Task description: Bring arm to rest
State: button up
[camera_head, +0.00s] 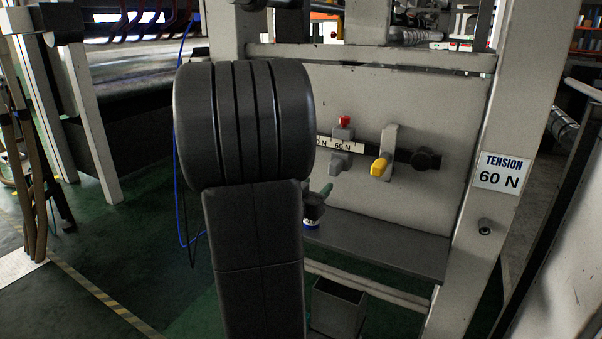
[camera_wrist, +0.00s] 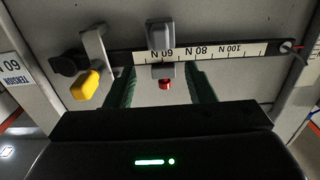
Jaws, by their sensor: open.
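My gripper (camera_wrist: 164,76) is open in the wrist view, its two green fingers apart and nothing gripped between them. The red knob (camera_wrist: 165,84) of a grey slider (camera_wrist: 160,35) shows in the gap between the fingers; I cannot tell how far in front of them it is. The slider sits at about the 60 N mark of a white scale (camera_wrist: 217,51). In the head view my dark arm stands in front of the panel and hides most of my gripper and much of the scale; the red knob (camera_head: 344,121) shows to the right of the arm.
A yellow-tipped lever (camera_head: 380,165) sticks out of the panel (camera_head: 430,110) right of the slider. A sign (camera_head: 499,174) reads TENSION 60 N on the right post. A shelf (camera_head: 390,245) and a dark open box (camera_head: 338,307) lie below. Green floor is open at left.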

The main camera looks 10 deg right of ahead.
aim_at(335, 170)
jog(key=p+x, duration=0.2)
jog(key=x, duration=1.1)
jog(key=shift+w+d, duration=0.25)
jog(key=shift+w, duration=0.05)
jog(key=shift+s+d, duration=0.3)
jog(key=shift+s, duration=0.1)
